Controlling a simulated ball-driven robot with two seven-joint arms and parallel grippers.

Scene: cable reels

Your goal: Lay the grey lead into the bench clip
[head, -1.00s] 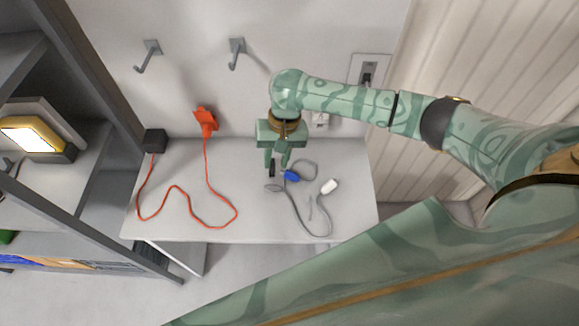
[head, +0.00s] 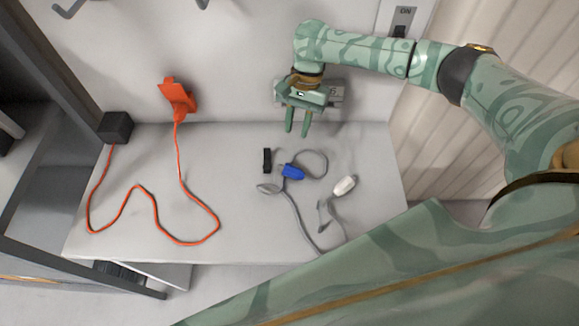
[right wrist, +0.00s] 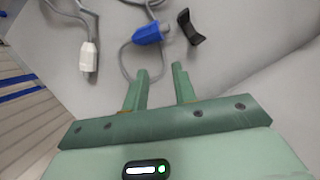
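The grey lead (head: 297,215) lies in loops on the bench (head: 240,148), with a blue connector (head: 292,171) and a white plug (head: 344,186) along it. The small black bench clip (head: 267,160) is just left of the blue connector, and no lead shows in it. In the right wrist view the clip (right wrist: 190,28) is beside the blue connector (right wrist: 147,33), apart from it. My right gripper (head: 297,132) is open and empty, on the wall side of the clip and connector. Its spread fingers also show in the right wrist view (right wrist: 160,72). My left gripper is not seen.
An orange cable (head: 150,205) runs from a black box (head: 116,127) to an orange plug (head: 177,98) at the left. A grey numbered box (head: 335,90) is behind my right gripper. A wall switch (head: 402,22) is above.

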